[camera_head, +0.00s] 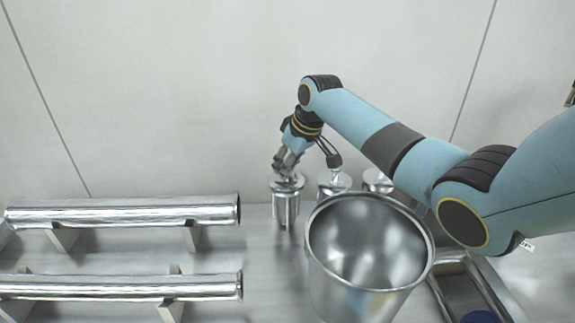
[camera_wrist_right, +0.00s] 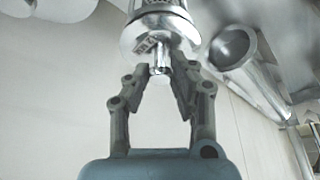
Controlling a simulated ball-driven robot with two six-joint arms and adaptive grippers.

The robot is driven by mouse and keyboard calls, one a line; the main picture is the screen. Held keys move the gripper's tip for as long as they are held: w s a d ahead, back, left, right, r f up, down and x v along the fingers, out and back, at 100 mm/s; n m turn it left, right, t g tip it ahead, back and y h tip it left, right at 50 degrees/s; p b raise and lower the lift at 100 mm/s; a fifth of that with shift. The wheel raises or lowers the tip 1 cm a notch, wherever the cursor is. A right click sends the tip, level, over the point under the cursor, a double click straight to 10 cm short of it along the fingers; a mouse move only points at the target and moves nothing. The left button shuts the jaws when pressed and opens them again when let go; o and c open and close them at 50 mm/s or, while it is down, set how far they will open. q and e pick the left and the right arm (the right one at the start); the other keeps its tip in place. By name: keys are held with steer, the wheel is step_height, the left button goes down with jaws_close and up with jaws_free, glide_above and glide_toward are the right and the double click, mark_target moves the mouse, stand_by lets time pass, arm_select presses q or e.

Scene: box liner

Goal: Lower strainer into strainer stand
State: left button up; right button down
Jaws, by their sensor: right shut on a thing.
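The strainer (camera_head: 286,205) is a shiny metal cylinder with a wider round lid on top, upright beside the large pot. My right gripper (camera_head: 288,165) is directly above it, pointing down. In the right wrist view, the fingers of my right gripper (camera_wrist_right: 160,72) are shut on the small stem at the middle of the strainer's round lid (camera_wrist_right: 157,35). Part of the strainer's body shows beyond the lid. I cannot make out the strainer stand for sure, nor whether the strainer's lower end hangs free or is seated. My left gripper is not in view.
A large open metal pot (camera_head: 325,275) stands close to the right of the strainer. Two similar lidded metal pieces (camera_head: 334,183) (camera_head: 377,181) stand behind it. Long metal tubes (camera_head: 130,212) (camera_head: 120,287) lie on cradles at left. A metal tray (camera_head: 455,270) is at lower right.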

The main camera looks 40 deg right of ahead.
steer(key=shift+f, duration=0.2)
stand_by(0.4)
steer(key=c, duration=1.1)
jaws_free()
steer(key=shift+o, duration=0.2)
steer(key=shift+f, duration=0.1)
steer(key=v, duration=1.2)
steer(key=shift+s+a, duration=0.1)
